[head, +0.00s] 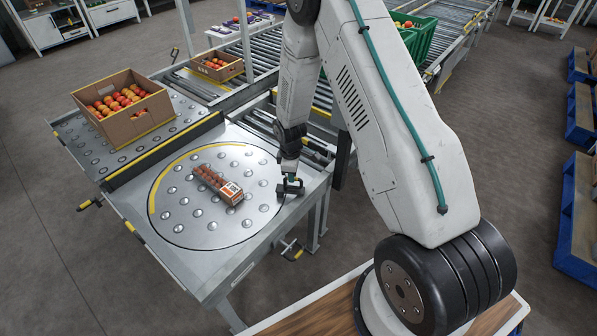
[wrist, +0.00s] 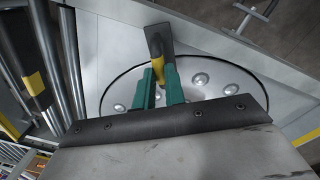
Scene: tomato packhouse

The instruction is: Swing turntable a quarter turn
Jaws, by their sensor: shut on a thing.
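The turntable (head: 255,214) is a round steel disc with ball studs, set flush in a metal table, with a yellow arc along its far left edge. A carton of tomatoes (head: 217,184) lies near its middle. My gripper (head: 290,188) is at the right edge of the disc. In the wrist view, its teal fingers (wrist: 167,88) are shut on a dark and yellow handle (wrist: 159,45) that stands at the disc's rim. The wrist view shows only part of the turntable (wrist: 203,100), and the carton is hidden there.
A cardboard box of tomatoes (head: 142,122) stands on the ball table to the left, past a yellow-edged rail (head: 165,150). A smaller tomato box (head: 216,68) and a green crate (head: 418,38) are on the roller lines behind. Blue pallets (head: 577,220) line the right.

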